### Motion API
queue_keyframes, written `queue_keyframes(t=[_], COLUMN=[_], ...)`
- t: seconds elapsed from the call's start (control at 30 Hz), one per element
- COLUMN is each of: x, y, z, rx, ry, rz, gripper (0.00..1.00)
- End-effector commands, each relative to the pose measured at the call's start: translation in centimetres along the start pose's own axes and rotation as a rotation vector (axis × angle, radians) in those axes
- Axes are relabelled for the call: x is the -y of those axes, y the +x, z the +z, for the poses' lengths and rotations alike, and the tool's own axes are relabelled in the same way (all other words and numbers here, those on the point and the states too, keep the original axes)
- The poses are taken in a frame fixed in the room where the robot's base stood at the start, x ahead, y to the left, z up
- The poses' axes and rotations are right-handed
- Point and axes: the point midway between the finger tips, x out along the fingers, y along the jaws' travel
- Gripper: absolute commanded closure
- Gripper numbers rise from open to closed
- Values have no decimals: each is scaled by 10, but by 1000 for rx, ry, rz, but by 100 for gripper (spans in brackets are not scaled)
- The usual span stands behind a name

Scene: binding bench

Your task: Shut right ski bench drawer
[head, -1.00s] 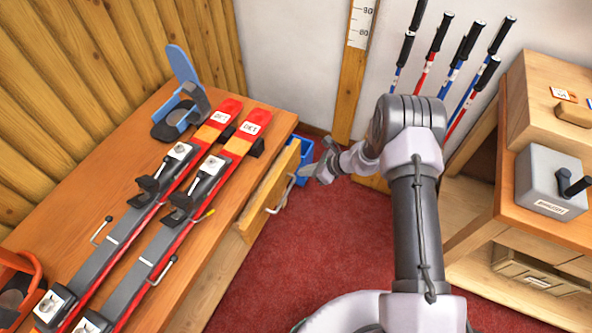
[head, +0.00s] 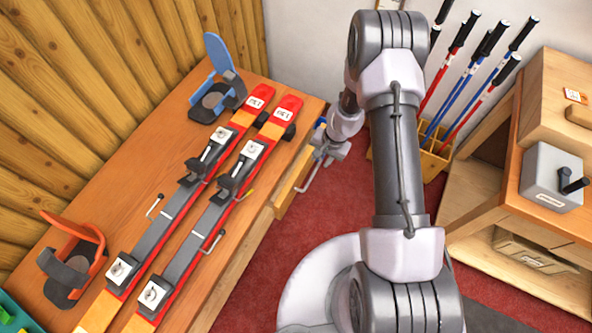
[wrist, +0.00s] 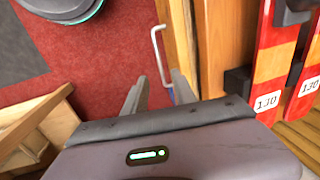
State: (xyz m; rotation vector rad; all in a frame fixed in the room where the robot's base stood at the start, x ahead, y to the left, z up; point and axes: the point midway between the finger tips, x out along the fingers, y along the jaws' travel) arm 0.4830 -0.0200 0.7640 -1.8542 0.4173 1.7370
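The bench drawer (head: 292,188) has a pale wood front and stands out a little from the right side of the ski bench (head: 233,262). Its metal handle (head: 311,178) faces the red floor. My gripper (head: 325,155) is at the far end of this drawer, close to the handle. In the wrist view, the fingers of my gripper (wrist: 158,90) are apart. The drawer front (wrist: 181,38) and handle (wrist: 156,48) lie just beyond the fingertips, with the handle's near end between them. I cannot tell whether they touch. The drawer's inside is mostly hidden.
Two red skis (head: 195,225) lie on the bench, with a blue boot piece (head: 215,85) and an orange one (head: 75,255). Ski poles stand in a yellow rack (head: 430,160) behind my arm. A wooden side table (head: 500,215) is at right. Red floor (head: 265,255) is clear beside the drawer.

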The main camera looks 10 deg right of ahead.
Motion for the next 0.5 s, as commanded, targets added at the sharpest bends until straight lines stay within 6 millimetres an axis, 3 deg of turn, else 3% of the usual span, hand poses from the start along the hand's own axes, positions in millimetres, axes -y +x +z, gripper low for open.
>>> queue_keyframes(t=[0.03, 0.2, 0.5], x=[-2, -1, 0], y=[21, 73, 136], z=[1, 2, 2], rx=[3, 4, 3], ry=[2, 5, 6], rz=[1, 0, -1], gripper=[67, 67, 67])
